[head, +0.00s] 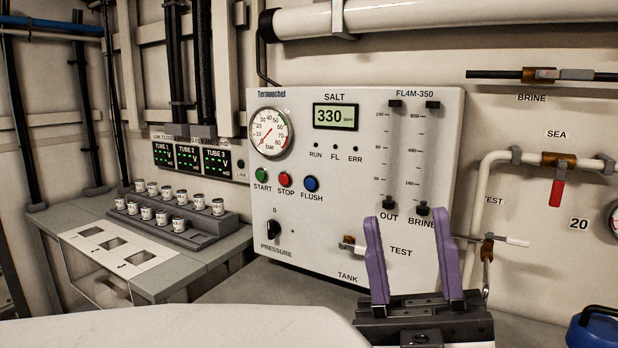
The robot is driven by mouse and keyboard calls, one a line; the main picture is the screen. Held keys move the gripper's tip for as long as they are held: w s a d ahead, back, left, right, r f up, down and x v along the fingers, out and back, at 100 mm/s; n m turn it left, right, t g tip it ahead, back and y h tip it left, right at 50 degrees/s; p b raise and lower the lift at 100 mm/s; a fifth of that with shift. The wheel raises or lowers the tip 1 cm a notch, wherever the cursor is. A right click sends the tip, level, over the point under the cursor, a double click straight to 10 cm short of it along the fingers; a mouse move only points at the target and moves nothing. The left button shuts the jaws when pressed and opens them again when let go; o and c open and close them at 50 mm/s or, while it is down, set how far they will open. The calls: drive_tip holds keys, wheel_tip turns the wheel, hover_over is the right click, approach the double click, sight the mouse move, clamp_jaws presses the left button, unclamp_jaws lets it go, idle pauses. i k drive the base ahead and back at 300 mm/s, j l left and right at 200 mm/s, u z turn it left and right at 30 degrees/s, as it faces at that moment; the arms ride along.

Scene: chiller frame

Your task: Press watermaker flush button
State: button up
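The watermaker panel (357,225) is a white box on the wall in the middle of the head view. Its blue FLUSH button (311,184) sits to the right of the red STOP button (285,180) and the green START button (261,175). The display (335,116) reads 330 ppm. The RUN, FL and ERR lamps (335,147) look dark. My gripper (399,222), with two purple fingers, is in front of the panel's lower right. Its fingers are apart with nothing between them. It is right of and below the FLUSH button and does not cover it.
A grey bench (205,250) with a stepped rack of small labelled cups (165,216) stands at left. A red-handled valve (558,188) and pipes are on the right wall. A valve lever (487,262) hangs just right of my gripper. A blue container (597,330) is at lower right.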

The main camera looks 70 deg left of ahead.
sight(310, 183)
drive_tip(key=u, duration=1.95)
